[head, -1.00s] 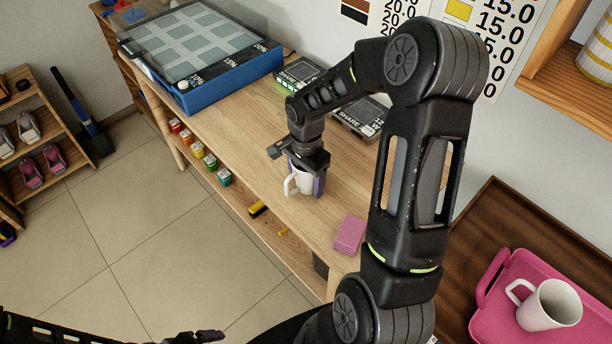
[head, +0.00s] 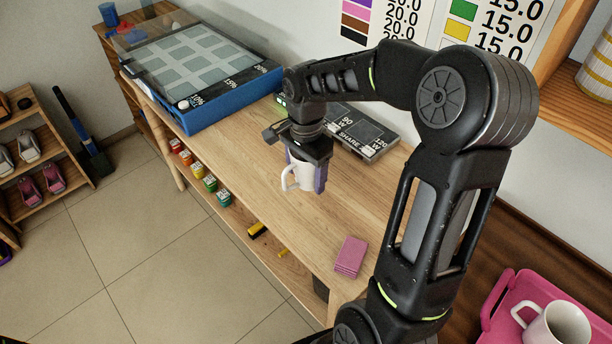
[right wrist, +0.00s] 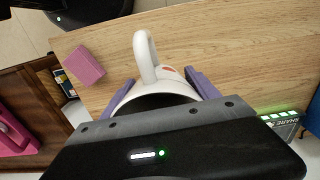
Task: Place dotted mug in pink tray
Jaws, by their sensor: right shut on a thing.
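A white mug (head: 303,174) with a white handle is between the purple-lined fingers of my right gripper (head: 306,181). It is upright and appears to hang a little above the wooden workbench. In the right wrist view the mug (right wrist: 170,83) shows a red mark near its handle, and the fingers (right wrist: 166,92) close on it from both sides. Most of its wall is hidden. The pink tray (head: 494,306) is at the lower right, cut off by the frame. A second, plain-looking white mug (head: 556,326) stands in it. My left gripper is out of view.
A pink block (head: 350,256) lies on the workbench (head: 262,180) near its front edge. A blue-framed case (head: 235,95) and dark charger-like boxes (head: 362,134) stand farther back. A wooden wall shelf (head: 572,90) juts out at the upper right. The bench around the held mug is clear.

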